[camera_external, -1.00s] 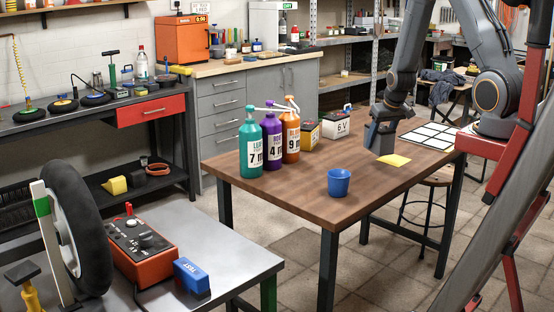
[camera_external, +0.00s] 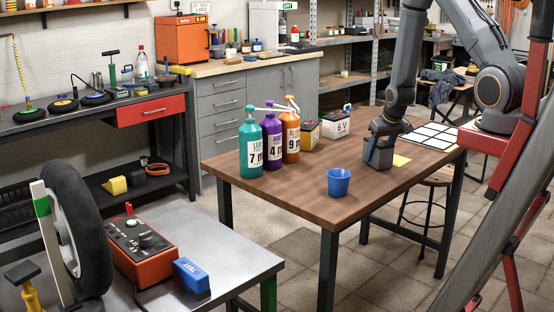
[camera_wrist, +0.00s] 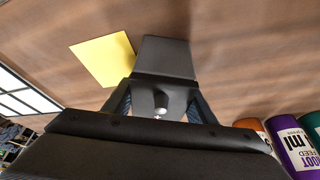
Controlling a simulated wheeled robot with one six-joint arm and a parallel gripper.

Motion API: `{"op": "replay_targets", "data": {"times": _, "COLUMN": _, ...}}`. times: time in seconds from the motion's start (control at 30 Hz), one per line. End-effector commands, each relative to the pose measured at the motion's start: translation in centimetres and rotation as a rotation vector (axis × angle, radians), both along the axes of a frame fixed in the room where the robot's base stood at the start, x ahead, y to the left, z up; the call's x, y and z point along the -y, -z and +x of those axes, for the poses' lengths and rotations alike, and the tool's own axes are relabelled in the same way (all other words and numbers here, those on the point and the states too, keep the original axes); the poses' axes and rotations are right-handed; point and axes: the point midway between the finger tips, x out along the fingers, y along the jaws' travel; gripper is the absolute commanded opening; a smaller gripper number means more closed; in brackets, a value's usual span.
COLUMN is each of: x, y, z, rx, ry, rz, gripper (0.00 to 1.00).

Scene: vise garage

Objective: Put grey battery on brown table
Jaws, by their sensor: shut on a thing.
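The grey battery (camera_wrist: 166,57) is a dark grey block held at the tips of my gripper (camera_wrist: 160,90) in the wrist view. In the external view my gripper (camera_external: 381,138) points down over the right part of the brown table (camera_external: 290,190), shut on the battery (camera_external: 378,158). The battery is upright and its bottom appears at or very near the tabletop; I cannot tell whether it touches. My fingers hide part of it.
A yellow note (camera_external: 401,160) lies beside the battery. A blue cup (camera_external: 339,182) stands nearer the front. Pump bottles (camera_external: 271,140), a yellow-and-black battery (camera_external: 306,134) and a white battery (camera_external: 336,123) stand left of my gripper. A white grid sheet (camera_external: 432,134) lies to the right.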

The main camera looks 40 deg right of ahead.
Motion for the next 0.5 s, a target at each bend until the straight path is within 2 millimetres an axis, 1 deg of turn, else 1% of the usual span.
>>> {"op": "replay_targets", "data": {"times": 0.17, "x": 0.05, "y": 0.23, "z": 0.11, "rx": 0.003, "ry": 0.0, "rz": -0.001, "gripper": 0.0}}
{"op": "replay_targets", "data": {"times": 0.2, "x": 0.0, "y": 0.31, "z": 0.0, "rx": 0.0, "ry": 0.0, "rz": 0.0, "gripper": 0.54}}
{"op": "replay_targets", "data": {"times": 0.3, "x": 0.01, "y": 0.27, "z": -0.01, "rx": 0.0, "ry": 0.0, "rz": 0.0, "gripper": 0.69}}
{"op": "replay_targets", "data": {"times": 0.5, "x": 0.01, "y": 0.27, "z": -0.01, "rx": 0.0, "ry": 0.0, "rz": 0.0, "gripper": 0.69}}
